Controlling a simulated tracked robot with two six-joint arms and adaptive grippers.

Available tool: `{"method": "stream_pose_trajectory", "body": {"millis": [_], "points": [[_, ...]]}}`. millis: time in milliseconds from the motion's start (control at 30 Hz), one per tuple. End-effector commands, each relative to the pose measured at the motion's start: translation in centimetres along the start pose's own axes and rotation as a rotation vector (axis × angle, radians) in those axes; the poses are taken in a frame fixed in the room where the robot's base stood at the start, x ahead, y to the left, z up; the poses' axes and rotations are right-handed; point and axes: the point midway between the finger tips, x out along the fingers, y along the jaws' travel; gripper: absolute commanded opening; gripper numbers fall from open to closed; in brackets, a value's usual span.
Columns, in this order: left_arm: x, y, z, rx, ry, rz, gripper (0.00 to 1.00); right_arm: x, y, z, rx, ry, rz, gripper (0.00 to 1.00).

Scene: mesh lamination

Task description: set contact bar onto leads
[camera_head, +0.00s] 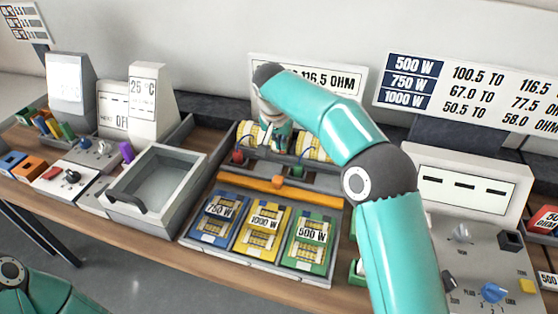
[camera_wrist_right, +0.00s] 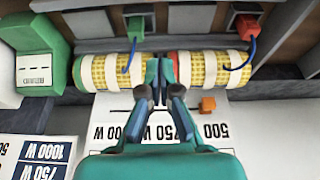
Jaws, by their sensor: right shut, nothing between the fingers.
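An orange bar (camera_head: 252,184) with a small raised block lies across the fixture behind the coloured cards in the head view. I take it for the contact bar. A red clip (camera_wrist_right: 248,26) and a green clip (camera_wrist_right: 135,28) have blue wires running to two yellow-and-white mesh rolls (camera_wrist_right: 108,72). I take these wires for the leads. My right gripper (camera_wrist_right: 159,72) is shut and empty, its fingertips between the two rolls. In the head view my right arm partly hides the rolls. My left gripper is out of view.
Blue, yellow and green wattage cards (camera_head: 262,229) lie in the front tray. An open grey bin (camera_head: 165,185) stands left of it. A meter panel with a blue knob (camera_head: 493,292) is at right. An orange block (camera_wrist_right: 208,104) sits by a white wattage label.

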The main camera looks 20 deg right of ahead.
Motion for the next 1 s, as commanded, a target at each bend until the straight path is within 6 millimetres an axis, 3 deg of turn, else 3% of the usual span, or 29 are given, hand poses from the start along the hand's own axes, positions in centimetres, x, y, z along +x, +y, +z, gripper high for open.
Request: {"method": "stream_pose_trajectory", "body": {"millis": [267, 600, 1000], "points": [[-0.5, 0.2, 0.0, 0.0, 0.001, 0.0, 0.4, 3.1, 0.3, 0.0, 0.002, -0.004, 0.005, 0.0], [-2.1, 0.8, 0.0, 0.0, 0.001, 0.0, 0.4, 10.1, 0.3, 0.0, 0.003, -0.004, 0.004, 0.0], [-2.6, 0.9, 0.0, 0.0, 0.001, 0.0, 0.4, 8.6, 0.2, 3.5, 0.001, -0.001, 0.0, 0.0]]}}
